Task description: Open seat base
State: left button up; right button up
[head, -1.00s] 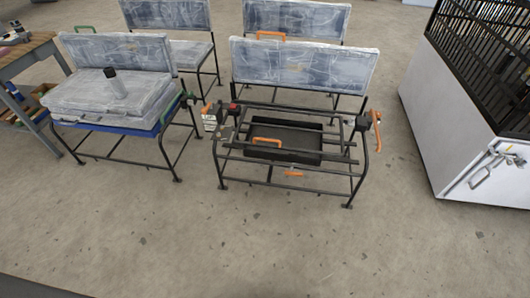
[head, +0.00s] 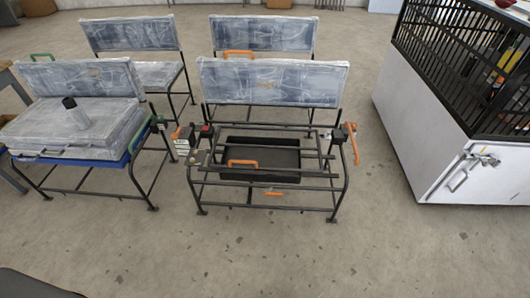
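A black-framed bench (head: 270,205) stands in the middle with a worn blue-grey backrest (head: 270,83). Its seat area has no cushion and shows bare rails over a black tray (head: 287,158). An orange handle (head: 243,163) is on the tray area, and another orange handle (head: 272,193) is on the front rail. A long orange lever (head: 353,145) is at the right side of the frame. At the left side are a black-and-red part (head: 206,131) and an orange piece (head: 177,132). Neither of my grippers is in view.
A left bench (head: 105,170) carries stacked grey cushions (head: 95,122) and a dark-capped cylinder (head: 75,112). Two more benches stand behind. A white cabinet (head: 420,140) with a black barred top and a latch (head: 475,160) stands right. The floor in front is clear.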

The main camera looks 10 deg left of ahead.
aim_at(230, 167)
jog(key=u, duration=0.05)
jog(key=i, duration=1.05)
jog(key=u, duration=0.35)
